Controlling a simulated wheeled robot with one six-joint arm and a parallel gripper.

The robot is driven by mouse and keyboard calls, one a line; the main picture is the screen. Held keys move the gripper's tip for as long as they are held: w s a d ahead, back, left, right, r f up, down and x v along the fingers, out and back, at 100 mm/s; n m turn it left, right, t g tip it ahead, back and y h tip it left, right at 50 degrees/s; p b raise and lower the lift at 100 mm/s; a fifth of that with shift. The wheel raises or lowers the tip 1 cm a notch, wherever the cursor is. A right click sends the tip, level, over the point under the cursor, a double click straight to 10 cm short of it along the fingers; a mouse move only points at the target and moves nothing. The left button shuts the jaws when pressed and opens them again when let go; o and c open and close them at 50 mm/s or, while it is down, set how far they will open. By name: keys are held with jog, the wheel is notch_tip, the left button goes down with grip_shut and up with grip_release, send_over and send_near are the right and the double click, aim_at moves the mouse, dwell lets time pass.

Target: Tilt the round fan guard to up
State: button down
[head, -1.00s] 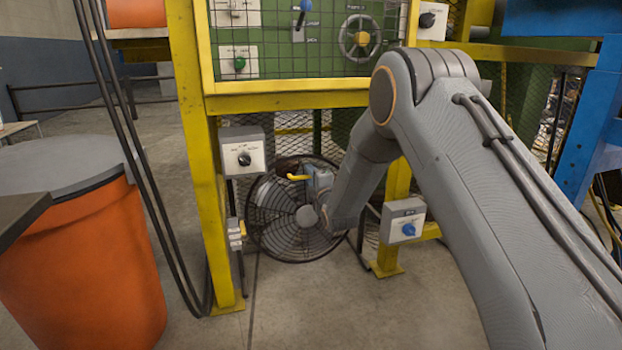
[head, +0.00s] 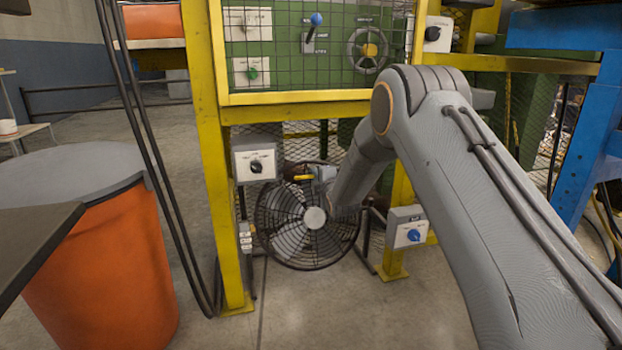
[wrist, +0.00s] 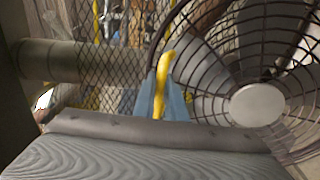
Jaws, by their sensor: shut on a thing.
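The round fan guard (head: 290,232) is a dark wire cage with a pale round hub, low down between the yellow posts. In the wrist view the guard (wrist: 213,78) fills the right side, with its hub at the lower right. A yellow handle (head: 303,177) stands at the top of the guard. In the wrist view my gripper (wrist: 163,98) has its blue-grey fingers shut on the yellow handle (wrist: 168,58). In the head view my gripper (head: 322,176) is small and partly hidden by my arm, at the guard's upper edge.
A grey box with a black knob (head: 255,162) is on the left post. Another with a blue knob (head: 408,232) is low on the right. An orange bin (head: 110,265) stands at left. Black cables (head: 150,150) hang in front. The floor before the fan is clear.

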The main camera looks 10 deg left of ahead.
jog(key=shift+w+a+r, duration=0.1)
jog(key=c, duration=1.8)
grip_release()
jog(key=shift+p+v, duration=2)
jog(key=shift+v, duration=1.9)
jog(key=shift+r, duration=0.1)
